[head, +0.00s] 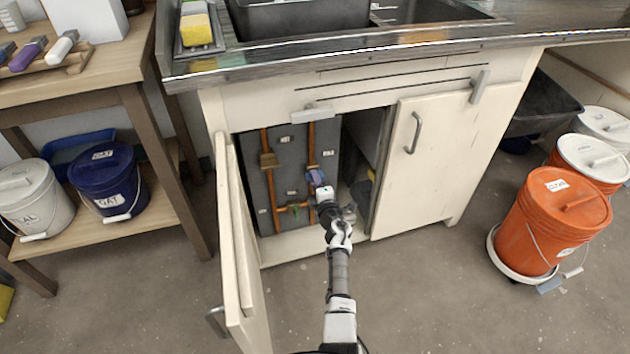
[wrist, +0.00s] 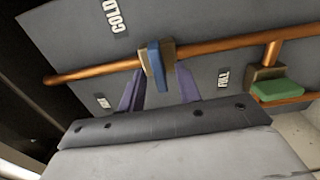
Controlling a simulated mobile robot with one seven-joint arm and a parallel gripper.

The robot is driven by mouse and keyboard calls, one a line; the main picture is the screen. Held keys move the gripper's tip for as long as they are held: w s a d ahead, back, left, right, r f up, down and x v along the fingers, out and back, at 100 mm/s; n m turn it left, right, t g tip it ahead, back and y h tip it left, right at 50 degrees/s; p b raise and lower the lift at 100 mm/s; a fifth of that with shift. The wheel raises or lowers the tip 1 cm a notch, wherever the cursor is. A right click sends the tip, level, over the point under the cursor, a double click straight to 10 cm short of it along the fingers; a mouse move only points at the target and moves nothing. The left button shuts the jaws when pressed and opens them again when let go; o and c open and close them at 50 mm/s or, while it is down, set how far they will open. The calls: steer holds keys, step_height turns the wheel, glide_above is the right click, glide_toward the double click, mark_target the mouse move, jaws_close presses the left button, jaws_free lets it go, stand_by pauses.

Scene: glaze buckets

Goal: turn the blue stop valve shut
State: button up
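The blue stop valve (wrist: 155,68) is a thin blue lever on a tan body on a copper pipe. In the wrist view the lever appears to lie across the pipe. My gripper (wrist: 161,75) has its two purple fingers apart, one on each side of the lever, with a visible gap on both sides. In the head view my gripper (head: 317,180) reaches into the open cabinet at the right-hand copper pipe (head: 311,142). There the fingers and wrist largely hide the blue valve.
A green valve handle (wrist: 278,92) sits on a lower pipe nearby. A grey panel (wrist: 85,35) backs the pipes. The cabinet's left door (head: 240,250) stands open; its right door (head: 440,160) is shut. Buckets stand to either side, including an orange bucket (head: 530,225).

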steer(key=p+v, duration=0.8)
steer(key=v, duration=0.5)
steer(key=shift+s, duration=0.15)
steer(key=shift+r, duration=0.1)
